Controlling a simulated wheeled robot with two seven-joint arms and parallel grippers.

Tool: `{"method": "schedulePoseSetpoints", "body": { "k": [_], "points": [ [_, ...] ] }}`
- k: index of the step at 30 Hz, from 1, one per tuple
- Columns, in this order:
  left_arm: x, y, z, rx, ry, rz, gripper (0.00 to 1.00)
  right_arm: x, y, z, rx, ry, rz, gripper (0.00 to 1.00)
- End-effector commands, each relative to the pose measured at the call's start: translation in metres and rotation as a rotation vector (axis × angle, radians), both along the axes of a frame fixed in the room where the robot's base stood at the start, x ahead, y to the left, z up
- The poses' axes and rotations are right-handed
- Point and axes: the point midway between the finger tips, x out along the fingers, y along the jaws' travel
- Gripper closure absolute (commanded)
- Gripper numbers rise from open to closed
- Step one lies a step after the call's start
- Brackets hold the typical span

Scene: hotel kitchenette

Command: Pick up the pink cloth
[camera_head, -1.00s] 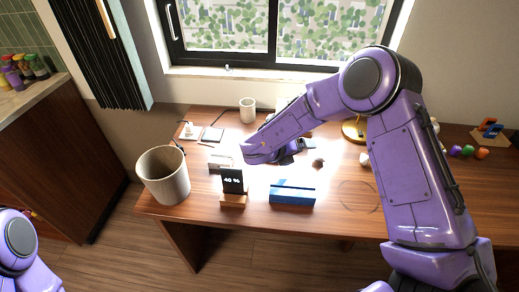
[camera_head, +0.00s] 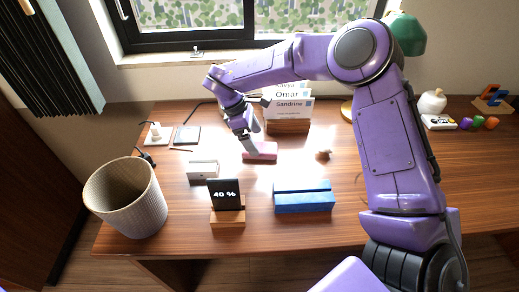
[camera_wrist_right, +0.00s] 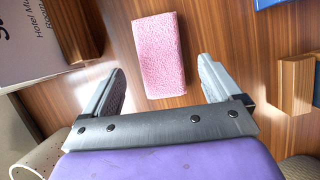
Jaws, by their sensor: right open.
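The pink cloth (camera_head: 264,151) is a small folded rectangle lying flat on the wooden desk (camera_head: 350,225). In the right wrist view the cloth (camera_wrist_right: 160,45) lies ahead, in line with the space between the fingers, with a bumpy textured surface. My right gripper (camera_head: 248,148) points down at the cloth's left end in the head view, open and empty. In the wrist view its two grey fingers (camera_wrist_right: 160,75) are spread wider than the cloth. I cannot tell the exact height of the fingertips above the desk. My left gripper is not in view.
A card holder (camera_head: 288,125) with name cards stands behind the cloth. A woven bin (camera_head: 135,205) is at the left. The desk right of the cloth is fairly clear.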

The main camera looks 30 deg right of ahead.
Motion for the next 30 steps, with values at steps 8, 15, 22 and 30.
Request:
{"method": "schedulePoseSetpoints", "body": {
  "k": [8, 15, 22, 30],
  "points": [
    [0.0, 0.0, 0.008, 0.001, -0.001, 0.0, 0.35, -0.01, -0.011, -0.036, 0.0, 0.002, 0.001, 0.08],
    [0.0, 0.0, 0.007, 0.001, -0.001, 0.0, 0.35, -0.01, -0.011, -0.036, -0.001, 0.001, 0.001, 0.28],
    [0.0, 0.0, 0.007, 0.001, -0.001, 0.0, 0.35, -0.01, -0.011, -0.036, -0.001, 0.0, 0.001, 0.65],
    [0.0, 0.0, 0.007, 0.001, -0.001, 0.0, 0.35, -0.009, -0.011, -0.029, -0.001, 0.0, 0.0, 0.65]
  ]
}}
